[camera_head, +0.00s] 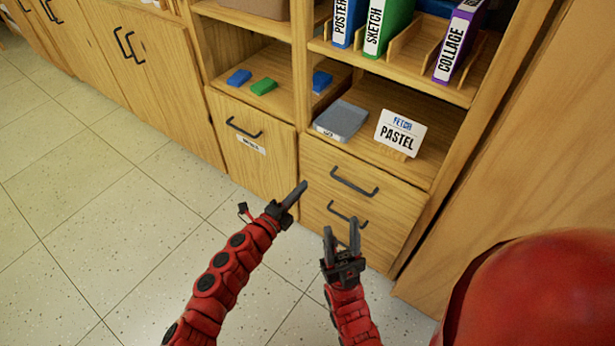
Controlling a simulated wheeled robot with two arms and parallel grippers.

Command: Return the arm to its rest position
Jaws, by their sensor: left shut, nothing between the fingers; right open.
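My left gripper (297,192) is shut and empty. It is held in front of the cabinet, near the drawers' left edge and apart from any shelf item. My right gripper (341,234) is open and empty, lower and to the right, with its two fingers pointing up in front of the lower drawer (318,222). Both red arms come up from the bottom of the picture.
The wooden cabinet (310,140) has open shelves with blue (239,77) and green (263,87) blocks, a grey box (341,120), a PASTEL sign (400,133) and upright binders (388,27). Handles project from the drawers and doors. The tiled floor (120,220) at left is clear.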

